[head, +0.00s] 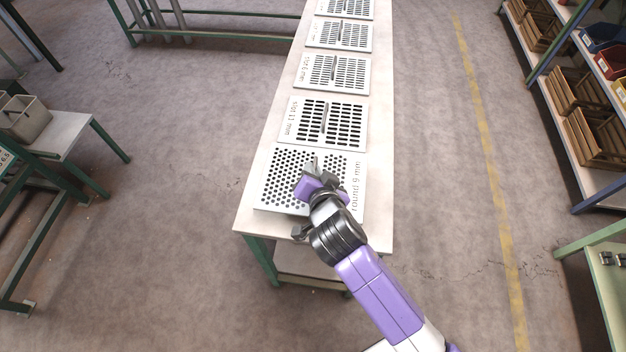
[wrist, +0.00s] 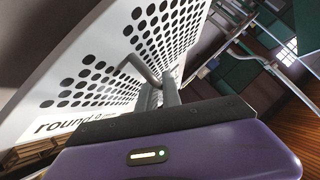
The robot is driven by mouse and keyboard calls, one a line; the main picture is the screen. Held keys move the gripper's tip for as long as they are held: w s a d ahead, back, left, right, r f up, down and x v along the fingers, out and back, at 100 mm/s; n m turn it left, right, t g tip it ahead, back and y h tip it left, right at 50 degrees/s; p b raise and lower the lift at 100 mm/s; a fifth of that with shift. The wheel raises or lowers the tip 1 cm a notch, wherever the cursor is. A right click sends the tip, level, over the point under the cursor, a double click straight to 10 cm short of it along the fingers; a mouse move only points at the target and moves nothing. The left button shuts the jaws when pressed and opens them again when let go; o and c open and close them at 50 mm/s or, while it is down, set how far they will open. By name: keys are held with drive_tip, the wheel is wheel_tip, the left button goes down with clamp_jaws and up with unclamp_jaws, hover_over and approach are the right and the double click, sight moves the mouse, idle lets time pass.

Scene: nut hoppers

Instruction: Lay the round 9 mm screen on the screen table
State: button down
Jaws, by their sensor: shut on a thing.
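The round 9 mm screen (head: 279,196) is a pale plate with round holes and printed lettering, at the near end of the long white table (head: 246,222). My gripper (head: 312,170) is over its middle, shut on its handle. In the wrist view the screen (wrist: 60,98) fills the upper left, and the bent grey handle (wrist: 140,66) runs between my gripper fingers (wrist: 160,92). The head view does not show clearly whether the plate touches the table or is held just above it. My gripper and wrist hide part of the plate.
Behind it lie the slot 11 mm screen (head: 323,122), another slotted screen (head: 332,74) and more in a row. Shelving with bins (head: 590,140) stands right, a bench with a grey box (head: 24,118) left. Open floor with a yellow line (head: 492,180) lies right of the table.

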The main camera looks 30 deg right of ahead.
drive_tip(key=shift+f, duration=2.4)
drive_tip(key=shift+f+b, duration=0.2)
drive_tip(key=shift+b, duration=0.1)
drive_tip(key=c, duration=1.5)
unclamp_jaws()
drive_tip(key=b+v, duration=0.1)
drive_tip(key=v, duration=1.1)
drive_tip(key=shift+r, duration=0.2)
